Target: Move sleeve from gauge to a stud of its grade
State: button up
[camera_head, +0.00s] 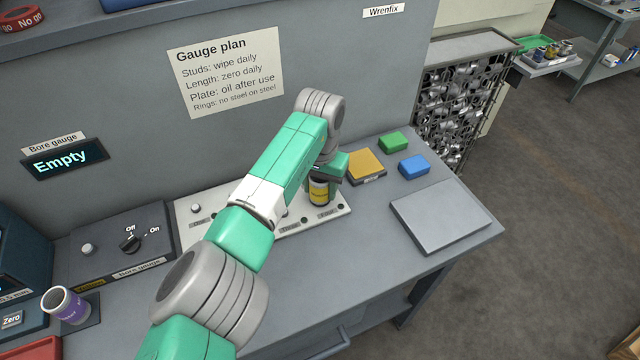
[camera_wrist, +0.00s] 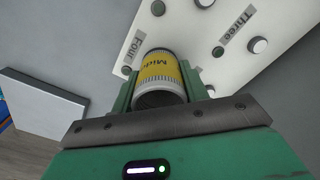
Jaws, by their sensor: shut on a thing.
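My gripper (camera_head: 322,180) is shut on a sleeve (camera_head: 319,194) with a yellow band, over the right end of the white stud plate (camera_head: 345,213). In the wrist view the sleeve (camera_wrist: 160,72) sits between both fingers of my gripper (camera_wrist: 158,90), and its band shows part of a word starting "Midd". The labels "Four" (camera_wrist: 135,47) and "Three" (camera_wrist: 240,25) show on the plate. I cannot tell whether the sleeve is around a stud. The bore gauge display (camera_head: 65,158) reads "Empty".
A purple-banded sleeve (camera_head: 65,305) stands at the left beside the bore gauge box (camera_head: 115,245). Yellow (camera_head: 366,165), green (camera_head: 394,142) and blue (camera_head: 413,166) blocks and a grey plate (camera_head: 442,215) lie right of the stud plate. The wall behind carries the gauge plan sign (camera_head: 226,72).

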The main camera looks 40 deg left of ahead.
jog(key=shift+f, duration=0.2)
jog(key=shift+f, duration=0.1)
dwell(0.4)
jog(key=o, duration=1.3)
notch_tip(320, 180, up, 8)
jog(key=p, duration=0.2)
jog(key=shift+f+p, duration=0.15)
jog(key=shift+p, duration=0.15)
